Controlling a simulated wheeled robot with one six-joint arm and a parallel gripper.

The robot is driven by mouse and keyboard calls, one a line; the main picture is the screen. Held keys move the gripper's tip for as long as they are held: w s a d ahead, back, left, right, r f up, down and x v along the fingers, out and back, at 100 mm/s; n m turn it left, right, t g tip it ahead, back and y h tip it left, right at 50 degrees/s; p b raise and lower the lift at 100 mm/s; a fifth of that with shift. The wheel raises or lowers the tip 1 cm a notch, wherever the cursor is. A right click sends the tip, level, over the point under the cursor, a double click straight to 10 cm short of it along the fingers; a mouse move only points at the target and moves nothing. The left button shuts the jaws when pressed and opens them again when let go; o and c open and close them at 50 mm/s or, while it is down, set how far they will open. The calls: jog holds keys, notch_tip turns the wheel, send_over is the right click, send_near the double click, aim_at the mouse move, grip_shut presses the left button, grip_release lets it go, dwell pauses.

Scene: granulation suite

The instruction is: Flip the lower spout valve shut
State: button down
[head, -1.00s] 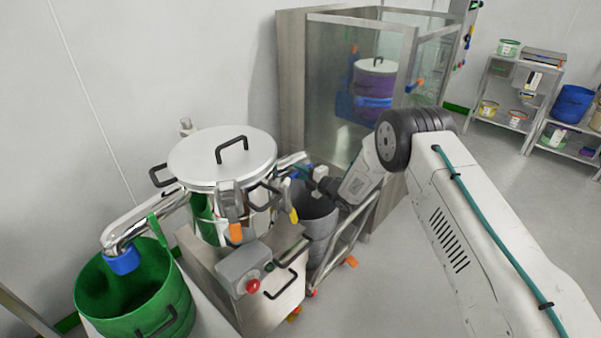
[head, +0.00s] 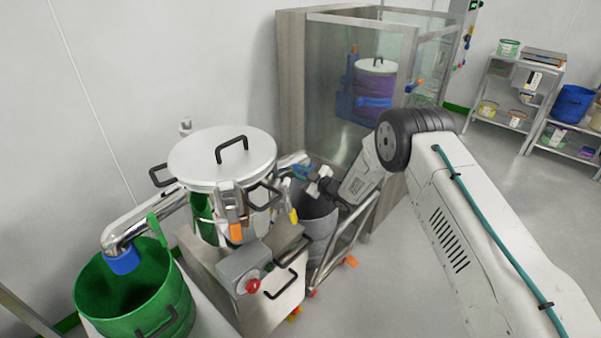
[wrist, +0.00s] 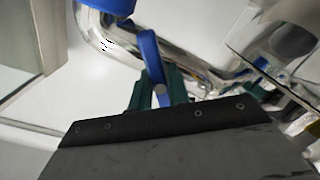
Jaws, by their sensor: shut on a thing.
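A steel vessel (head: 222,165) with a lid stands left of my gripper (head: 312,176) in the head view. A short chrome spout (head: 292,161) leaves its right side above a grey bin (head: 317,222). The spout's blue valve lever (wrist: 148,58) shows in the wrist view, running down from near a blue collar (wrist: 108,5). The green fingers of my gripper (wrist: 159,95) are closed around the lever's lower end. In the head view the lever is small and partly hidden by the gripper, so its exact angle is hard to tell.
A longer chrome spout (head: 150,213) with a green lever (head: 158,232) runs left over a green bin (head: 100,312). A control box (head: 240,270) with a red button is in front. A glass enclosure (head: 340,60) stands behind my arm. Floor at right is clear.

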jog(key=m, duration=0.7)
dwell(0.6)
jog(key=c, duration=1.3)
grip_release()
jog(key=shift+d, duration=0.15)
jog(key=v, duration=0.7)
jog(key=shift+s+d, duration=0.25)
jog(key=shift+s, duration=0.05)
